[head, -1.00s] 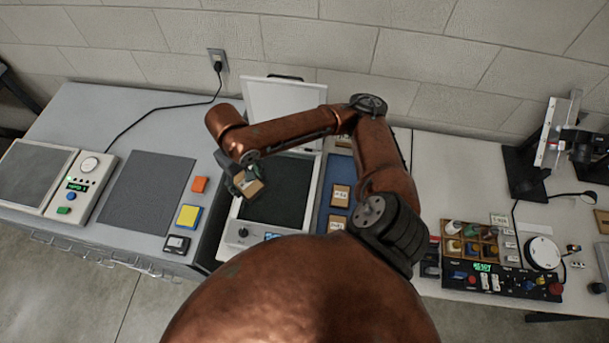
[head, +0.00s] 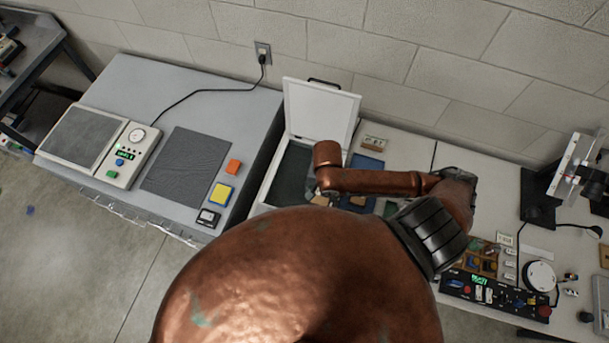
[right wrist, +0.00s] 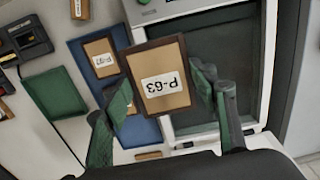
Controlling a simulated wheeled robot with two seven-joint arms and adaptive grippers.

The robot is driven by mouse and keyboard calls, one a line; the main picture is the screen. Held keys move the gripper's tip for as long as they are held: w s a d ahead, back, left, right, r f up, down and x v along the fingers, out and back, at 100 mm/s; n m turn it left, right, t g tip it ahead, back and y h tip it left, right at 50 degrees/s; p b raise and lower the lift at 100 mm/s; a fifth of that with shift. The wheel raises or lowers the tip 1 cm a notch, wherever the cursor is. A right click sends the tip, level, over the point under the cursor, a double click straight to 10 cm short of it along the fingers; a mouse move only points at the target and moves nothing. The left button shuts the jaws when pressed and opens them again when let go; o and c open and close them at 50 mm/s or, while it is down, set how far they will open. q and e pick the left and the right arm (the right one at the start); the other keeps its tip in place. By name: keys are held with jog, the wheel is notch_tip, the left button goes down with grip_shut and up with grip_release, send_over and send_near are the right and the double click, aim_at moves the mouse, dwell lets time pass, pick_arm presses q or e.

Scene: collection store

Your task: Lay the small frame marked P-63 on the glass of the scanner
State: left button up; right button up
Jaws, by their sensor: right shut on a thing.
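The small frame marked P-63 (right wrist: 160,82) has a dark border, tan face and white label, upside down in the right wrist view. My right gripper (right wrist: 160,96) is shut on it, with a green-padded finger at each side. The scanner's dark glass (right wrist: 228,75) lies beyond and to the right of the held frame. In the head view the scanner's white lid (head: 320,112) stands open, and part of the glass (head: 294,172) shows. There my right gripper (head: 320,199) is near the glass's right side, largely hidden by my own body and arm. My left gripper is not in view.
A blue mat (head: 367,163) lies right of the scanner; another small framed piece (right wrist: 101,59) rests on it. A grey mat (head: 187,170) and coloured blocks (head: 222,194) lie on the left bench. A control box (head: 492,294) stands front right.

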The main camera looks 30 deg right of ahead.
jog(key=w+f, duration=0.4)
jog(key=w, duration=0.4)
send_over(304, 179)
jog(key=s, duration=0.1)
notch_tip(304, 179, down, 5)
jog(key=shift+a+r, duration=0.1)
jog(key=shift+w+f, duration=0.3)
jog(key=shift+f, duration=0.2)
notch_tip(304, 179, down, 3)
jog(key=shift+w, duration=0.1)
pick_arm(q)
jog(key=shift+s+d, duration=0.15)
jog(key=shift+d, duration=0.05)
pick_arm(e)
jog(key=shift+f, duration=0.15)
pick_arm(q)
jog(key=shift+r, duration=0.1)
pick_arm(e)
jog(key=shift+f, duration=0.15)
jog(key=o, duration=1.2)
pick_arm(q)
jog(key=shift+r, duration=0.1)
pick_arm(e)
notch_tip(304, 179, up, 12)
jog(key=shift+r, duration=0.2)
